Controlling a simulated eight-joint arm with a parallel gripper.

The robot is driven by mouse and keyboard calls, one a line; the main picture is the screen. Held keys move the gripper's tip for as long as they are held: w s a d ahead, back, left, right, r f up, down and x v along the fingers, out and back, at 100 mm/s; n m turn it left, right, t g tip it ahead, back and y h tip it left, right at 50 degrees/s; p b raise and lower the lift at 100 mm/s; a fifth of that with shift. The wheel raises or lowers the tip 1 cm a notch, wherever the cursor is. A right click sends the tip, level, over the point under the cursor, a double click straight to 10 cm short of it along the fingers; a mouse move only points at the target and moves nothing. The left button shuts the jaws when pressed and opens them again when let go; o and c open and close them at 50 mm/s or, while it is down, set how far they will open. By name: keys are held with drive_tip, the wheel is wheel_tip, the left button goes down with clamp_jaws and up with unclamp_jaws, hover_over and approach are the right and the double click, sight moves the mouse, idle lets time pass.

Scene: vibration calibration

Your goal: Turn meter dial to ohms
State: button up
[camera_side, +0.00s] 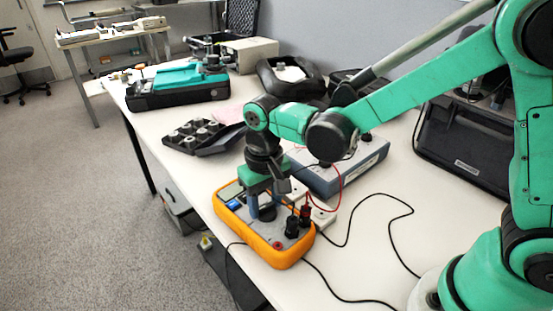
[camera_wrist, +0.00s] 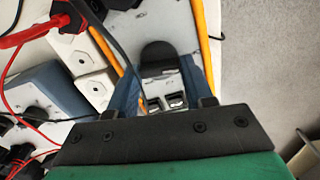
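The meter (camera_side: 287,262) has an orange casing and a grey face and lies on the white table. Its orange edge also shows in the wrist view (camera_wrist: 200,35). My gripper (camera_side: 260,213) points down over the meter's face. In the wrist view a black rounded knob, which looks like the dial (camera_wrist: 158,55), sits between my two blue fingers (camera_wrist: 161,68). The fingers stand apart, one on each side of it. I cannot tell whether they touch it. The dial's pointer and markings are not readable. In the side view my gripper largely hides the dial.
Black and red plugs (camera_side: 293,226) stand up at the meter's front right, with leads trailing over the table. A grey-blue box (camera_side: 340,172) is behind the meter. A black tray of parts (camera_side: 204,135) lies behind left. The front table is mostly clear apart from cables.

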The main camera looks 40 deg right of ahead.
clamp_jaws()
drive_tip(key=shift+m, duration=0.3)
drive_tip(key=m, duration=0.3)
drive_tip(key=shift+m, duration=2.1)
drive_tip(key=o, duration=0.9)
unclamp_jaws()
drive_tip(key=shift+r, duration=0.1)
